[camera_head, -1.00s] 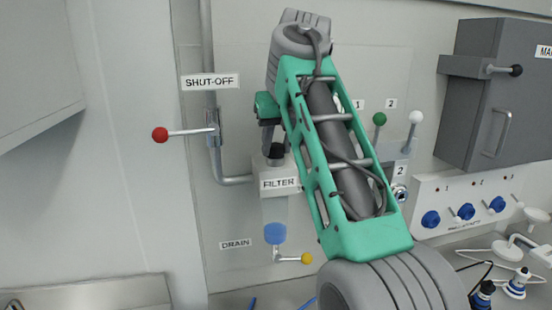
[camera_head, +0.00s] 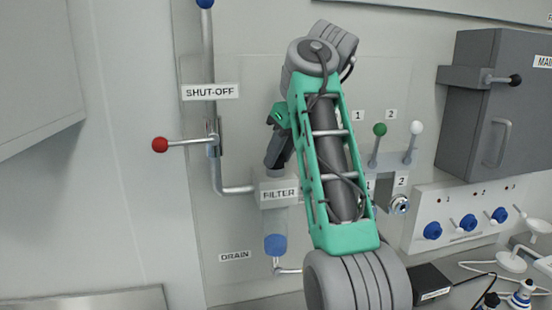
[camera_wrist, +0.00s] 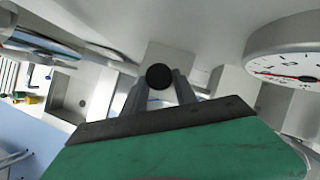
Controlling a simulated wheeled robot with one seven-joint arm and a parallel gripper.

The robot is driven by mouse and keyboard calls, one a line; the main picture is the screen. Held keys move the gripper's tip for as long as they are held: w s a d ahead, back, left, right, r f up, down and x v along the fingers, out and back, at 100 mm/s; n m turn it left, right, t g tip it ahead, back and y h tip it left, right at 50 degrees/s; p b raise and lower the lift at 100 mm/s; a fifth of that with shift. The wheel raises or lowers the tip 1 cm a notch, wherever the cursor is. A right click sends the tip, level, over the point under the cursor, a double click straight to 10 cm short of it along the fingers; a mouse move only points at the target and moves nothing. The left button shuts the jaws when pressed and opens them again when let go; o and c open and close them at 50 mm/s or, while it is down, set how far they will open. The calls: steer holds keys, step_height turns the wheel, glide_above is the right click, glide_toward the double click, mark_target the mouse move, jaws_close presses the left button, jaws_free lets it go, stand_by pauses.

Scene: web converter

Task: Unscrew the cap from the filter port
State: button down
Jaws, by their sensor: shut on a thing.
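The filter (camera_head: 278,190) is a pale block on the wall panel with a FILTER label and a clear bowl below it. My gripper (camera_head: 273,163) is just above the filter's top, its fingers tilted and pointing down. In the wrist view, a round black cap (camera_wrist: 160,76) sits between the fingertips of my gripper (camera_wrist: 160,84), which is shut on it. In the head view the fingers hide the cap. A short grey stub, the filter port (camera_head: 275,173), shows below the fingertips. I cannot tell whether the cap still touches it.
A red-knobbed shut-off lever (camera_head: 161,145) sticks out left of the filter. Green (camera_head: 380,129) and white (camera_head: 416,128) knobbed levers stand right of my arm. A round gauge (camera_wrist: 290,70) is close on the right in the wrist view. A grey cabinet (camera_head: 490,100) is at right.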

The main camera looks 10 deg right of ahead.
steer(key=shift+d+r+n+y+p, duration=0.15)
steer(key=shift+n+y+p, duration=0.15)
steer(key=shift+n+p, duration=0.45)
steer(key=shift+g, duration=0.3)
steer(key=shift+n+p, duration=0.25)
steer(key=shift+p, duration=0.05)
steer(key=c, duration=1.1)
jaws_free()
steer(key=shift+o, duration=0.2)
